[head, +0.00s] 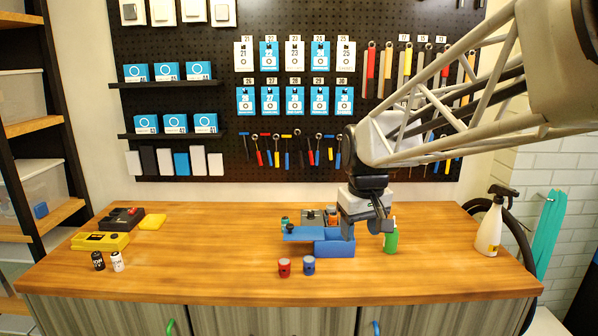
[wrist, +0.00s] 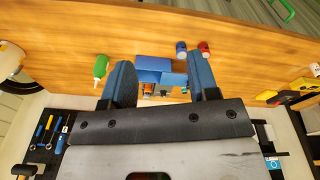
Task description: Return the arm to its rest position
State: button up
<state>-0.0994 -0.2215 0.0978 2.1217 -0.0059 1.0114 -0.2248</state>
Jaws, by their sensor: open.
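My gripper (head: 366,226) hangs over the workbench at the right end of a blue fixture (head: 333,249). In the wrist view its two dark blue fingers (wrist: 161,75) are spread apart with nothing held between them. The blue fixture (wrist: 153,64) shows beyond and between the fingers; I cannot tell how high above it they are. My arm reaches in from the upper right of the head view. Small parts (head: 311,216) stand behind the fixture, partly hidden.
A green bottle (head: 391,240) stands close right of my gripper. Red (head: 284,267) and blue (head: 309,265) cans stand in front. A spray bottle (head: 488,230) is far right. Yellow (head: 100,241) and dark (head: 122,218) boxes sit left. The bench's left middle is clear. A tool pegboard (head: 215,55) rises behind.

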jog(key=s+d+f+m, duration=0.2)
jog(key=s+f, duration=0.1)
jog(key=s, duration=0.9)
jog(key=s+d+f+m+t, duration=0.1)
jog(key=s+d+f+m, duration=0.1)
jog(key=s, duration=1)
jog(key=shift+s+d+f, duration=0.35)
jog(key=shift+d+f, duration=0.45)
jog(key=shift+d, duration=0.05)
